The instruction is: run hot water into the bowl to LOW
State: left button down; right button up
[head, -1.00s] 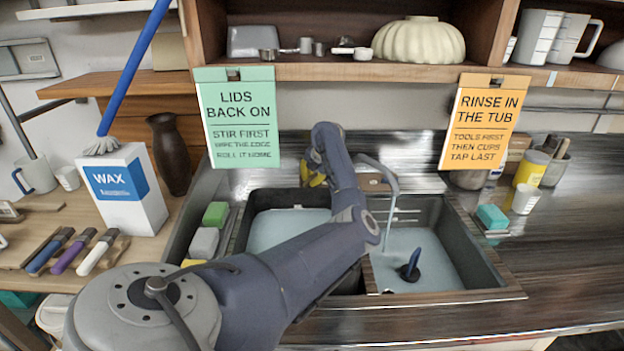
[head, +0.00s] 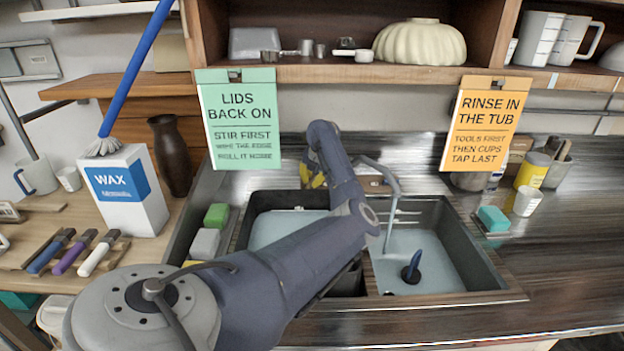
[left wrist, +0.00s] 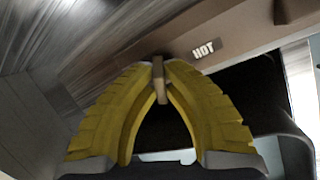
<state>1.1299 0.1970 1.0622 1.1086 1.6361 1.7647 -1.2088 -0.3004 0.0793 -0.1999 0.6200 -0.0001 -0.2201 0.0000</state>
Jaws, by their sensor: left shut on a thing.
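My left gripper (head: 317,180) reaches behind the sink, mostly hidden by my own arm in the head view. In the left wrist view its yellow fingers (left wrist: 160,85) are shut on a small tap handle (left wrist: 158,68), beside a label reading HOT (left wrist: 206,48). The grey spout (head: 393,183) hangs over the right sink bowl (head: 478,262), and a thin stream runs down from it. Pale water (head: 432,250) lies in that bowl. Pale marks (head: 403,213) show on its back wall, too small to read. My right gripper is not in view.
A dark blue upright thing (head: 412,266) stands in the right bowl's water. The left basin (head: 285,228) also holds pale liquid. Sponges (head: 205,243) lie left of the sink, and a teal block (head: 492,218) and white cup (head: 526,202) to its right. A shelf hangs above.

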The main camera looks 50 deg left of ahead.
pick_arm(q)
jog(key=c, duration=1.5)
grip_release()
jog(key=shift+o, duration=0.2)
jog(key=v, duration=1.2)
jog(key=shift+s, duration=0.1)
